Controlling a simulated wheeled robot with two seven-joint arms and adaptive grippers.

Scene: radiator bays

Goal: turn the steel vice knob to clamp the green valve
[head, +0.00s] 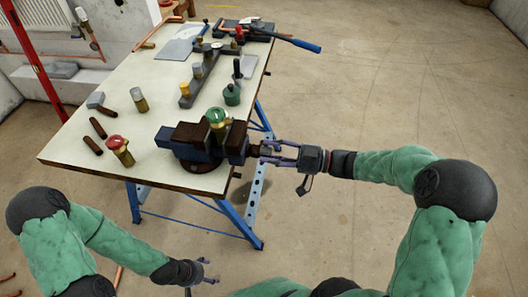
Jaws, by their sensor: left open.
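The blue and dark brown vice (192,140) is on the front right corner of the workbench. The green valve (216,116), with a brass-coloured body, stands upright at the vice's jaws. Its lower part is hidden, so I cannot tell whether the jaws touch it. The steel vice knob (265,150) is at the vice's right end, partly hidden by gripper fingers. My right gripper (268,152) comes from the right, with its fingers on both sides of the knob and shut on it. My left gripper (207,272) is open and empty, low in front of the bench.
The floor right of the bench is clear.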

